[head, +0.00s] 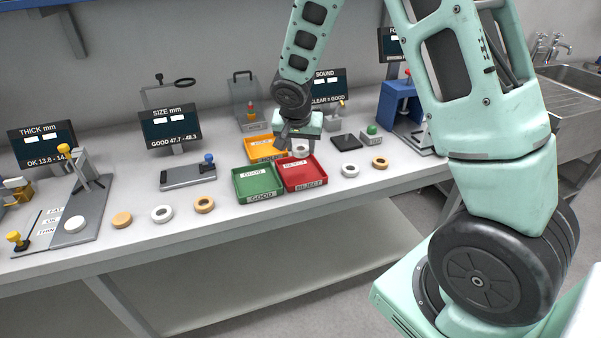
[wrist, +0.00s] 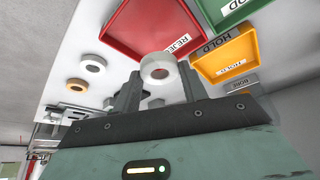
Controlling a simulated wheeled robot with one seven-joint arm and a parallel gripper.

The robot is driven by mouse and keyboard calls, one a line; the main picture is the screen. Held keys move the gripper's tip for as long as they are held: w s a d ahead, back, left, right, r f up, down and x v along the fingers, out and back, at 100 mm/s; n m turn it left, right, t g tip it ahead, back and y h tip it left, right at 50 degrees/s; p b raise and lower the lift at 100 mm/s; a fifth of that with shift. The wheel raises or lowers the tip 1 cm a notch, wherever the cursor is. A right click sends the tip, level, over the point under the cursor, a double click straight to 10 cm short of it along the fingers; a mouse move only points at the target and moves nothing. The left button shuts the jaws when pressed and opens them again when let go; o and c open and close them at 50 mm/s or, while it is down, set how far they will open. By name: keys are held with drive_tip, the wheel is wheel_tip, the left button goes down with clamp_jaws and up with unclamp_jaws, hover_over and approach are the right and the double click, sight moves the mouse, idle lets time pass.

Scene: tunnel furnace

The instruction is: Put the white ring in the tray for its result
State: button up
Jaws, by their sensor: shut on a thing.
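My gripper (wrist: 160,84) is shut on a white ring (wrist: 158,68), held between the two fingertips in the wrist view. In the head view my gripper (head: 297,138) is above the bench, just behind the red reject tray (head: 304,187), with the held ring (head: 301,147) partly hidden. The green good tray (head: 258,197) is left of the red one. The orange hold tray (head: 262,143) is behind them, left of my gripper. The wrist view also shows the red tray (wrist: 112,42), the hold tray (wrist: 247,50) and part of the green tray (wrist: 215,8).
Other rings lie along the bench front, including a white one (head: 350,170) and a tan one (head: 380,162) right of the red tray. A size gauge (head: 188,176) stands left, a sound station (head: 328,86) behind, a blue press (head: 400,102) right. The sink is far right.

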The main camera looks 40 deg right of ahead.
sight(301, 172)
wheel_tip(301, 172, down, 7)
drive_tip(key=shift+r+b, duration=0.2)
drive_tip(key=shift+b, duration=0.25)
drive_tip(key=shift+f, duration=0.15)
drive_tip(key=o, duration=1)
